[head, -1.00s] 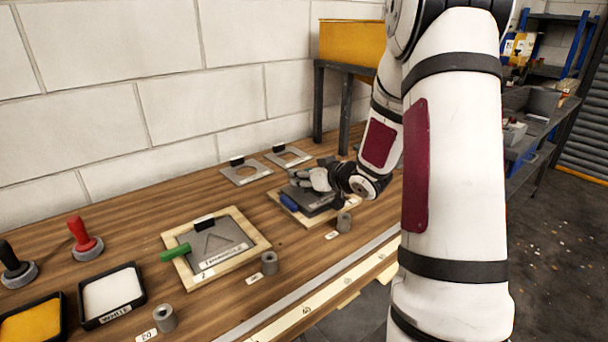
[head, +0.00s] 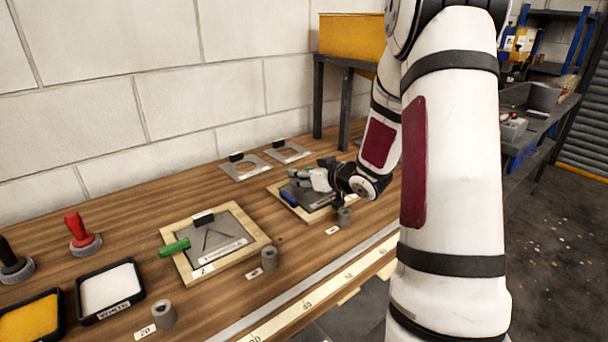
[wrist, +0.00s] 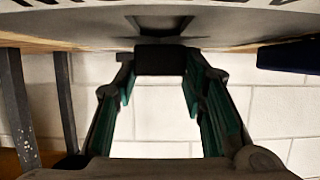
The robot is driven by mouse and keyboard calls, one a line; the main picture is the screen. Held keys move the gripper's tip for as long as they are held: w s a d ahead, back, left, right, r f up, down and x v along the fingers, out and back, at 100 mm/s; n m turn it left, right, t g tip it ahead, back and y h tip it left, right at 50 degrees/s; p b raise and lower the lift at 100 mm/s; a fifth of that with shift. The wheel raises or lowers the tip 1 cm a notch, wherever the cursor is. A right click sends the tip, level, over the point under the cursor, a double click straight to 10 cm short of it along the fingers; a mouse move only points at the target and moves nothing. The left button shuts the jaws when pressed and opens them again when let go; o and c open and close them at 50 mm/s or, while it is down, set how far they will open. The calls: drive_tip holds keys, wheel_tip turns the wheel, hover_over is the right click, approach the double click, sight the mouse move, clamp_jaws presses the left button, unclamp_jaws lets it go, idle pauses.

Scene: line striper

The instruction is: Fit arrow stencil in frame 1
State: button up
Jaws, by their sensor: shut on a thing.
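The right-hand wooden frame (head: 277,189) with a blue clamp handle (head: 288,198) lies on the bench; its number is not readable. A grey stencil plate (head: 318,203) lies low in or on this frame, under my gripper (head: 297,180). I cannot tell whether it is fully seated, and my gripper hides most of its cut-out. In the wrist view my gripper is shut on the stencil's black grip block (wrist: 160,60), with the plate (wrist: 230,22) across the top of the picture. The blue handle (wrist: 288,55) shows beside it, at the right.
A second wooden frame (head: 183,266), marked 2, holds an arrow-like stencil (head: 232,236) and has a green handle (head: 174,247). Grey cylinders (head: 269,258) stand along the front. White (head: 109,288) and yellow trays sit at left.

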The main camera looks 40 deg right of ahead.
drive_tip(key=shift+r, duration=0.15)
idle(0.4)
drive_tip(key=shift+r+p, duration=0.45)
drive_tip(key=shift+p, duration=0.2)
drive_tip(key=shift+r+p, duration=0.3)
drive_tip(key=shift+r, duration=0.05)
drive_tip(key=shift+f+b, duration=0.55)
drive_tip(key=shift+f, duration=0.45)
idle(0.9)
drive_tip(key=shift+r, duration=0.25)
drive_tip(key=shift+r+p, duration=0.35)
drive_tip(key=shift+p, duration=0.2)
drive_tip(key=shift+r+p, duration=0.4)
